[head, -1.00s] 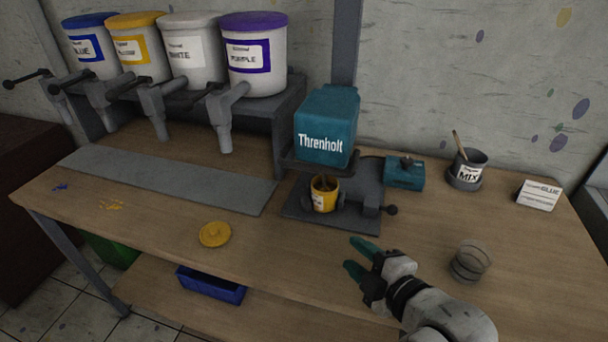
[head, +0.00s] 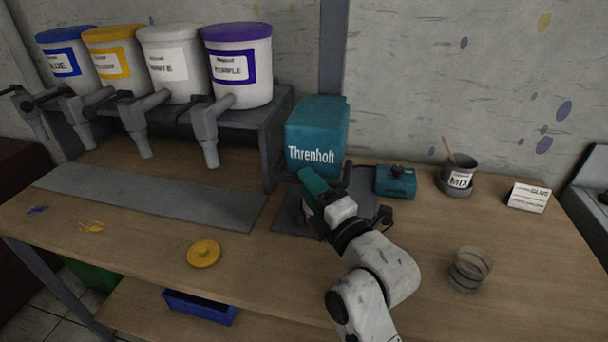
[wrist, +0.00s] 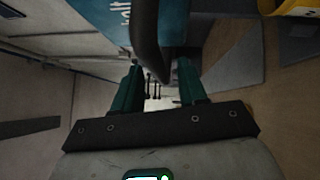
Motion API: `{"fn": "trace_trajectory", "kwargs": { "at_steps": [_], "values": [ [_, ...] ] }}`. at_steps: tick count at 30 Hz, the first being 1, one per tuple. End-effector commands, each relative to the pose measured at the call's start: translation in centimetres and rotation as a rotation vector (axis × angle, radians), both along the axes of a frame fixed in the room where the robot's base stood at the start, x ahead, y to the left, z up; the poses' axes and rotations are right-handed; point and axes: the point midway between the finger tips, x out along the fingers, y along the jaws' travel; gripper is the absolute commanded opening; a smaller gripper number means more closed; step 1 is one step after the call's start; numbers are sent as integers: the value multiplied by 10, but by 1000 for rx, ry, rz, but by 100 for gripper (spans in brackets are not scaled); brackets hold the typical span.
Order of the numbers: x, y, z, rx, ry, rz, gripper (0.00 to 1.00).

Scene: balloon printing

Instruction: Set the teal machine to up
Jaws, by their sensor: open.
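The teal machine (head: 316,130), lettered "Threnholt", stands on a dark base near the wall at the middle of the bench. It also fills the upper part of the wrist view (wrist: 100,18). My gripper (head: 312,188) is open, just in front of the machine below its teal housing. In the wrist view my teal fingers (wrist: 160,90) are apart. A dark curved bar (wrist: 147,40) comes down in front of the gap between them; I cannot tell whether they touch it. A yellow container (wrist: 295,7) shows at the upper right there; my gripper hides it in the head view.
A small teal box (head: 396,182) with a dark knob sits right of the machine. Further right are a MIX cup (head: 460,178), a glue box (head: 529,197) and a clear glass (head: 470,270). A yellow lid (head: 204,254) lies front left. Paint buckets stand on a rack at left.

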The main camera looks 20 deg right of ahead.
Motion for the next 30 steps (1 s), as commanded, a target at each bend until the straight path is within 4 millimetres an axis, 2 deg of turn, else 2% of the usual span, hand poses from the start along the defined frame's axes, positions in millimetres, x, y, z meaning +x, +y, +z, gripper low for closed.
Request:
{"fn": "trace_trajectory", "kwargs": {
  "at_steps": [1, 6, 17, 30],
  "values": [
    [8, 2, 3, 0, -1, 1, 42],
    [21, 3, 3, 0, 0, 0, 42],
    [24, 4, 3, 1, 0, 0, 41],
    [24, 4, 3, 1, 1, 0, 0]
  ]
}}
